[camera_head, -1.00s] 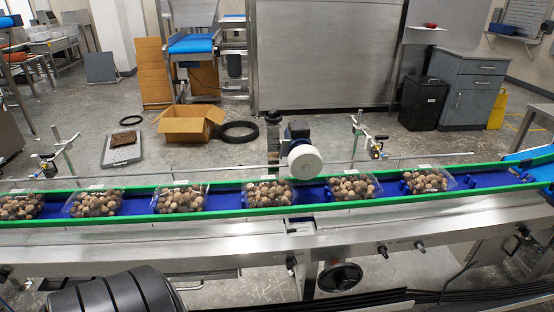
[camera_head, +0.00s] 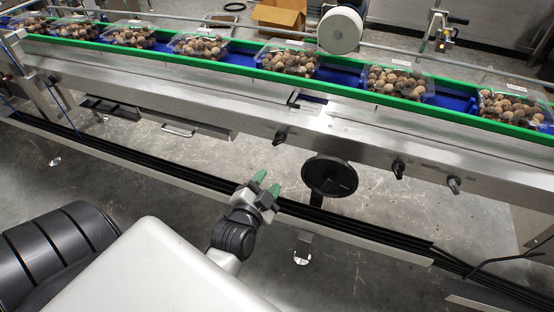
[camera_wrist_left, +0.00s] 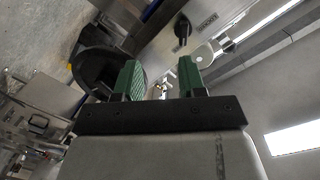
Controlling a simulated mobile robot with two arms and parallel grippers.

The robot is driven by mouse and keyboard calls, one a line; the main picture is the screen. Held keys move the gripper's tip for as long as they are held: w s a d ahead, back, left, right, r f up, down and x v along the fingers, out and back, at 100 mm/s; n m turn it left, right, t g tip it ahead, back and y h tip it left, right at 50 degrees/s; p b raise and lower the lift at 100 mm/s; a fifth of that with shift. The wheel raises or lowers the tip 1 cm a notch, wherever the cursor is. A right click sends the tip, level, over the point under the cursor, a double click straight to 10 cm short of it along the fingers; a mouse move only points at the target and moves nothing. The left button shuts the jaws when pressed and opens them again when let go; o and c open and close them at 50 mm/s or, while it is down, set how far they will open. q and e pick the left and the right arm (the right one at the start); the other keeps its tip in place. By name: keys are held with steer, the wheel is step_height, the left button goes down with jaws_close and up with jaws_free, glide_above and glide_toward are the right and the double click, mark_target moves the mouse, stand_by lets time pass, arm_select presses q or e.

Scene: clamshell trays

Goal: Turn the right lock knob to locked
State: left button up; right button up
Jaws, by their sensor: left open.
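Black knobs stick out of the conveyor's steel front rail in the head view: a left one (camera_head: 279,138), a middle one (camera_head: 398,169) and a right one (camera_head: 454,184). Their lock markings are too small to read. My left gripper (camera_head: 266,183) is open and empty, below the left knob and left of the black handwheel (camera_head: 330,176), apart from both. In the left wrist view, its green fingers (camera_wrist_left: 160,78) are spread. A black knob (camera_wrist_left: 183,30) beside a small label shows beyond them; I cannot tell which knob it is. My right gripper is not in view.
Clear clamshell trays (camera_head: 290,62) of round brown produce stand on the blue belt behind a green guide rail (camera_head: 220,62). The handwheel also shows in the left wrist view (camera_wrist_left: 97,70). A dark low rail (camera_head: 390,236) runs below the conveyor. Bare floor shows between.

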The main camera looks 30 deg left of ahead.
mark_target(278, 143)
arm_select(q)
steer(key=shift+t+y, duration=0.4)
steer(key=w+a+r, duration=0.1)
steer(key=w, duration=0.2)
steer(key=w+a+r+b, duration=0.1)
steer(key=w, duration=0.1)
steer(key=w+a, duration=0.1)
steer(key=w, duration=0.2)
steer(key=shift+w+a+r+b, duration=0.2)
steer(key=shift+w+r+b, duration=0.1)
steer(key=shift+r+b, duration=0.1)
steer(key=shift+w+a, duration=0.1)
steer(key=shift+w, duration=0.55)
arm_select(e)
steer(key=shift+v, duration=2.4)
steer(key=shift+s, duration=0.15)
arm_select(q)
jaws_close()
